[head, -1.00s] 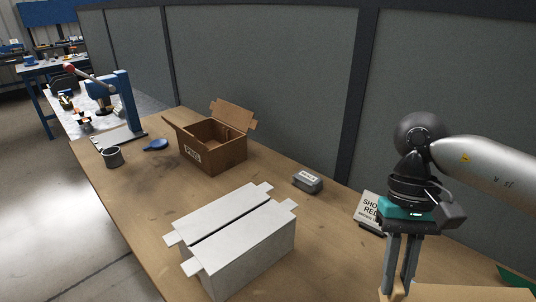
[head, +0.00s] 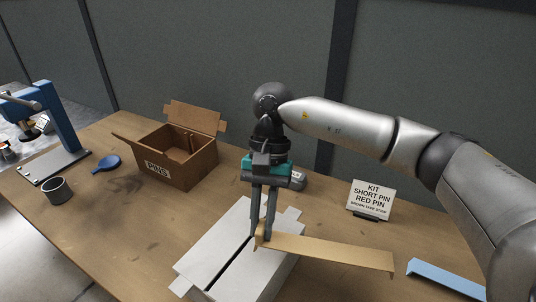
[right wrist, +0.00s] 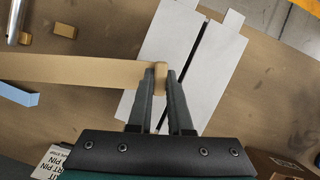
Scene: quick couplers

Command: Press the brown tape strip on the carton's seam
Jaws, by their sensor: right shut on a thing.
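The white carton (head: 215,246) lies on the table with its two top flaps shut and a dark open seam (head: 233,263) between them. It also shows in the right wrist view (right wrist: 165,55). My right gripper (head: 261,236) is shut on the tab at one end of the brown tape strip (head: 335,252). The strip extends to the right in the head view, past the carton's edge and over the table. In the right wrist view the strip (right wrist: 75,70) runs left from the fingertips (right wrist: 160,80), and the held end is beside the seam. My left gripper is not in view.
A blue strip (head: 445,277) lies at the right. A kit sign (head: 371,200) stands behind it. An open cardboard box marked PINS (head: 180,158), a blue flat item (head: 106,163), a dark cup (head: 55,190) and a blue press (head: 62,128) stand at the left. A small grey box (head: 298,181) is partly hidden.

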